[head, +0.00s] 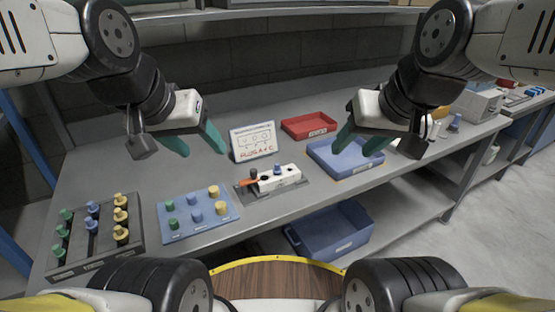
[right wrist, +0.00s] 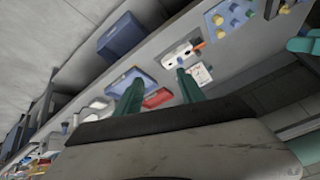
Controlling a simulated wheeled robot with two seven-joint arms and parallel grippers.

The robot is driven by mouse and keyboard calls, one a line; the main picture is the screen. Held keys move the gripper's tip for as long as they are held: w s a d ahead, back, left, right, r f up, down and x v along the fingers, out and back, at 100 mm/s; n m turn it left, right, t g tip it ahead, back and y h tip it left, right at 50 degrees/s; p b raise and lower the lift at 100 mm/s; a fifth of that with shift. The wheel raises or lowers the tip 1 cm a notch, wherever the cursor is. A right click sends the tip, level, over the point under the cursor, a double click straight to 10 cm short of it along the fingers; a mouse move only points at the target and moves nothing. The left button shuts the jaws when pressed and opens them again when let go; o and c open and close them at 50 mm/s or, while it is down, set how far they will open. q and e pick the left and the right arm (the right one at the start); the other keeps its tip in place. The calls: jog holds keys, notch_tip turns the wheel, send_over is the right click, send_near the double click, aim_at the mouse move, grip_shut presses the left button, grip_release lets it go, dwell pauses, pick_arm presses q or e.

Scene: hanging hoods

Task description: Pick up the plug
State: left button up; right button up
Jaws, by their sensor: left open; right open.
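Several coloured plugs show in the head view. A blue plug (head: 277,169) stands in a white block (head: 284,181) on a grey plate, with an orange and dark piece (head: 249,180) at its left. A blue board (head: 213,222) holds plugs in green, blue and yellow, including a yellow plug (head: 213,191). A dark rack (head: 100,246) at the left holds more plugs, such as a green one (head: 66,214). My left gripper (head: 203,149) is open and empty above the table's left half. My right gripper (head: 353,150) is open and empty near the blue tray; its fingers also show in the right wrist view (right wrist: 158,77).
A sign card (head: 253,143) stands behind the white block. A red tray (head: 308,126) and a blue tray (head: 340,166) lie to the right. A blue bin (head: 330,237) sits on the shelf below. Grey tabletop left of the card is clear.

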jog(key=shift+o, duration=0.2)
jog(key=n+g+h, duration=0.3)
jog(key=n+h, duration=0.3)
jog(key=n, duration=2)
send_over(277, 164)
jog(key=s+a, duration=0.2)
notch_tip(277, 164, down, 18)
jog(key=shift+d, duration=0.1)
jog(key=shift+y, duration=0.3)
jog(key=x, duration=0.6)
jog(key=shift+w+d+f, duration=0.1)
jog(key=shift+w+f, duration=0.1)
jog(key=shift+f, duration=0.15)
grip_shut()
